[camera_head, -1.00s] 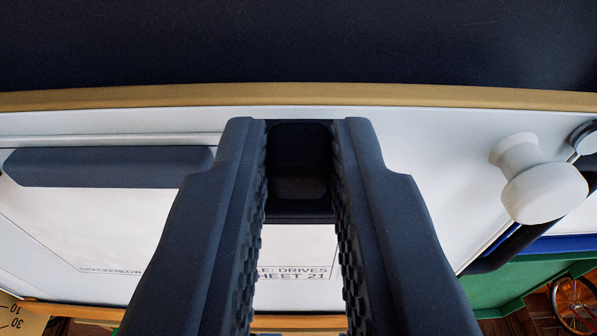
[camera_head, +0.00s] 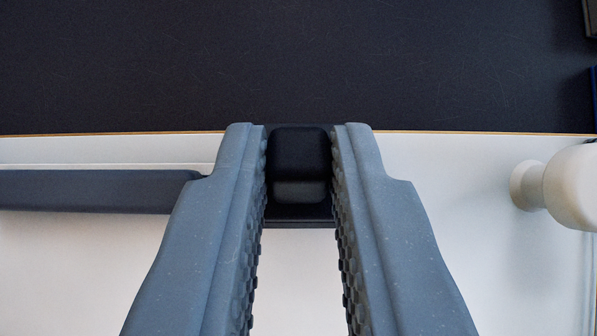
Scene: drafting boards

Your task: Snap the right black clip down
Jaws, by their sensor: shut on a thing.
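My gripper (camera_head: 299,138) reaches up the middle of the view, and its two ridged grey fingers are shut on a black clip (camera_head: 300,160). The clip shows as a dark block between the fingertips, with a flat dark lower edge. It sits near the top edge of the white drafting board (camera_head: 450,220). The fingers hide the clip's sides, and I cannot tell how far down it is.
A long dark bar (camera_head: 90,192) lies along the board to the left and runs behind the left finger. A white knob (camera_head: 575,187) stands at the right edge. A dark surface (camera_head: 300,60) fills the area beyond the board's thin tan edge.

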